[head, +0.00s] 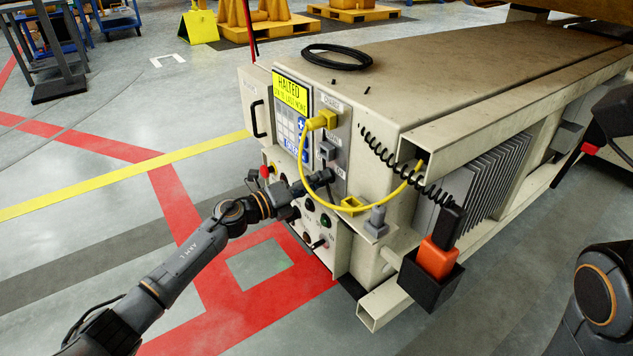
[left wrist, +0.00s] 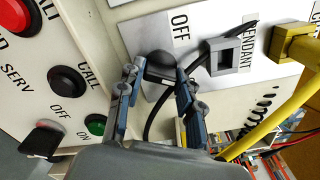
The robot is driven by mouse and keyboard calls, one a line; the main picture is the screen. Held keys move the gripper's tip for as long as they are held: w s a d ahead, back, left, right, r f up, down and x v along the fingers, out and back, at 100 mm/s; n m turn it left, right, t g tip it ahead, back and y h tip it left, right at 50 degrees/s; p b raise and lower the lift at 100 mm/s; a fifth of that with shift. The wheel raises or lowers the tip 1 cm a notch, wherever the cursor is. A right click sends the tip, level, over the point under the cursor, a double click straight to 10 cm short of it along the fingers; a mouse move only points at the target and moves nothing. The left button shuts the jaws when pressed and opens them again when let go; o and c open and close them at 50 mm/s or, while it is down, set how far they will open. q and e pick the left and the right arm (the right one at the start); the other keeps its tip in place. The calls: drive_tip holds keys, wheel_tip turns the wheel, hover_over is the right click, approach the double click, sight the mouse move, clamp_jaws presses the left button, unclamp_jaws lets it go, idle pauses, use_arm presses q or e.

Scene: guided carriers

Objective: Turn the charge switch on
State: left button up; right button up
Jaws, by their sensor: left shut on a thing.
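A black knob (left wrist: 161,66) sits on the white panel by an OFF label in the left wrist view. My left gripper (left wrist: 156,88) is shut on this knob, one blue-grey finger on each side. In the head view my left gripper (head: 318,184) reaches the lower right part of the carrier's front panel (head: 335,120) and covers much of the knob. A yellow plug (head: 322,120) sits under the charge label on this panel; it also shows in the left wrist view (left wrist: 293,42). The knob's own name label cannot be read. My right gripper is not seen.
A yellow cable (head: 320,193) loops from the plug. A grey pendant socket (left wrist: 231,56) is close to the knob. A black holder (head: 428,282) juts from the carrier's corner.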

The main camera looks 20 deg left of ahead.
use_arm(q)
drive_tip(key=shift+f, duration=0.1)
drive_tip(key=o, duration=1.1)
drive_tip(key=shift+o, duration=0.2)
drive_tip(key=shift+s+a, duration=0.1)
drive_tip(key=v, duration=1.2)
